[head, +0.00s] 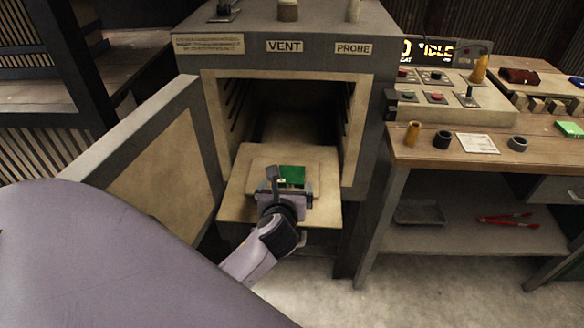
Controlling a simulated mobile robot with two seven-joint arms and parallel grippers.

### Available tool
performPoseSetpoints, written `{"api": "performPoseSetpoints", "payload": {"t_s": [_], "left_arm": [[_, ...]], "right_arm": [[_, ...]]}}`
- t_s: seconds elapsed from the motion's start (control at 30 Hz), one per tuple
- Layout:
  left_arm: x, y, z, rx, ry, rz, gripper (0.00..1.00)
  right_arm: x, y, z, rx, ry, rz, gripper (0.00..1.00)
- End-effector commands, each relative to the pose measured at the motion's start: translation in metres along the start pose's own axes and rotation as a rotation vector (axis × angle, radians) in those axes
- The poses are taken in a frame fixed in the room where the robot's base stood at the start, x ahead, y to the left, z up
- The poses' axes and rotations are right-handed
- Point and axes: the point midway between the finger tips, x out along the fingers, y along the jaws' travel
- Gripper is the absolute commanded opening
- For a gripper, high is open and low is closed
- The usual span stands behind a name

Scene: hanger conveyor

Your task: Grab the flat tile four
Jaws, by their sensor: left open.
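A green flat tile (291,174) lies on a pale plate (257,164) on the pulled-out shelf of an open oven. No number on the tile can be read. My left gripper (289,184) is over the shelf at the near edge of the green tile, with its jaws open. It hides the tile's near part, and I cannot tell whether it touches the tile. My right gripper is not in view.
The oven door (150,160) stands open on the left, close to my left arm. The oven side walls flank the shelf. A workbench (420,150) on the right carries dark rings, a paper card (478,143) and another green piece (569,129). Red tongs (507,220) lie on its lower shelf.

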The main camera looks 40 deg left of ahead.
Motion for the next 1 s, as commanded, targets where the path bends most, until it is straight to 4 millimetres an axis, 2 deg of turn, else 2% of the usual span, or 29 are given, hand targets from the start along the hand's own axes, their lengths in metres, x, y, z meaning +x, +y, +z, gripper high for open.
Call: {"api": "performPoseSetpoints", "payload": {"t_s": [0.33, 0.63, 0.97, 1.0], "left_arm": [[0.028, -0.003, -0.001, -0.003, 0.000, 0.000, 1.00], [0.064, -0.007, -0.001, -0.002, 0.000, 0.000, 1.00], [0.070, -0.007, -0.001, -0.002, 0.002, -0.001, 1.00], [0.070, -0.007, -0.001, -0.002, 0.002, -0.001, 0.97]], "right_arm": [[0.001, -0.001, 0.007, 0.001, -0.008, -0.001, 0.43], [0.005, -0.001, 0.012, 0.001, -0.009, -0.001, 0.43], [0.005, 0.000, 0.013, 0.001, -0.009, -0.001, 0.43], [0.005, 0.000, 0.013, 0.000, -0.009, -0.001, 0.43]]}}
